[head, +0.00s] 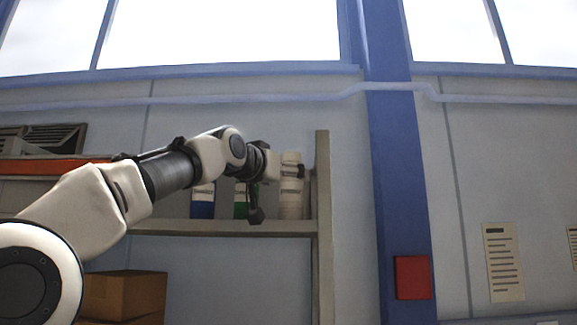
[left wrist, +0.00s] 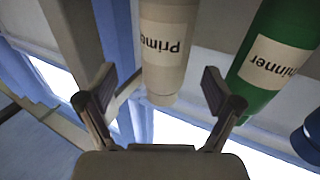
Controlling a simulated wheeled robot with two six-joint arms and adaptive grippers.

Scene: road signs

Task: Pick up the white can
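The white can (head: 291,200), with a pale label, stands upright on the shelf at the right end of the row. In the left wrist view the white can (left wrist: 168,75) appears upside down and its label seems to read "Primer". My left gripper (left wrist: 159,85) is open, with one finger on each side of the can's near end and gaps showing on both sides. In the head view my left gripper (head: 283,171) is at the can's upper part, partly covering it. My right gripper is in neither view.
A green can (head: 240,203), labelled "Thinner" in the wrist view (left wrist: 278,55), stands left of the white can. A blue can (head: 202,203) stands farther left. The shelf (head: 225,227) has an upright post (head: 323,220) close to the white can's right. A cardboard box (head: 125,295) sits below.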

